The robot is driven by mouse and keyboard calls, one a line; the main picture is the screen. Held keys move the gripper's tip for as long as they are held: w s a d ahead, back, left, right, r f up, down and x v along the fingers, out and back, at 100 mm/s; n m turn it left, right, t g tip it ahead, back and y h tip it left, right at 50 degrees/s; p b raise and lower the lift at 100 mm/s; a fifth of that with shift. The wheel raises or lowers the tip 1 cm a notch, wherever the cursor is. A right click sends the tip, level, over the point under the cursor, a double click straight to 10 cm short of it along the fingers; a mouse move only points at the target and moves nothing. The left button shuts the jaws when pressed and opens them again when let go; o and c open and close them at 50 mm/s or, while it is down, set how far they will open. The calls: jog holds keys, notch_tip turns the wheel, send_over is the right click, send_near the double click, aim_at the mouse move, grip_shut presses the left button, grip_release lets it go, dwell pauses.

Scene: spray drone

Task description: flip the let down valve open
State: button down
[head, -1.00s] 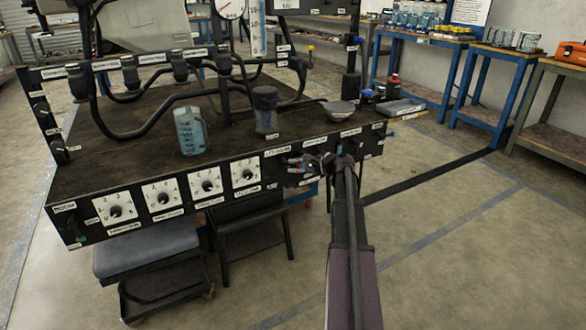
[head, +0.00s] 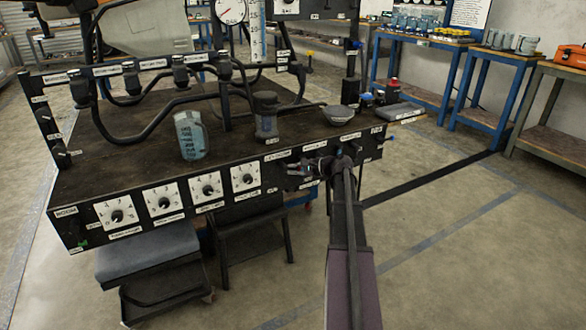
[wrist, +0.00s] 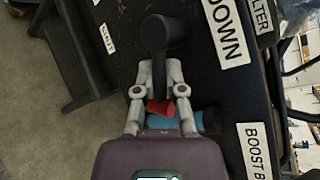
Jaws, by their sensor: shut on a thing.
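The let down valve is a black round knob (wrist: 166,32) with a black lever (wrist: 159,80) on the dark panel front, beside a white label (wrist: 225,35) reading DOWN. In the wrist view the lever points down toward my palm. My gripper (wrist: 159,72) has its two grey fingers closed around this lever, one on each side. In the head view my gripper (head: 318,167) is at the panel's right part, and my arm hides much of the valve there.
A red piece (wrist: 160,107) and a blue piece (wrist: 190,121) show close behind the fingers. A SHUT label (wrist: 107,38) and a BOOST label (wrist: 254,150) flank the valve. Dials (head: 117,215) line the panel's left. A jug (head: 190,135) stands on the bench top.

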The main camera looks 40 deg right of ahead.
jog(key=r+n+g+h+p, duration=0.1)
jog(key=p, duration=0.2)
jog(key=shift+r+n+h+p, duration=0.2)
jog(key=shift+n+h+p, duration=0.1)
jog(key=shift+n+h, duration=0.1)
jog(key=shift+d+n+h+p, duration=0.1)
jog(key=shift+n+h+p, duration=0.2)
jog(key=shift+h+p, duration=0.15)
jog(key=c, duration=1)
grip_release()
jog(key=shift+f+y+b, duration=0.25)
jog(key=shift+b, duration=0.25)
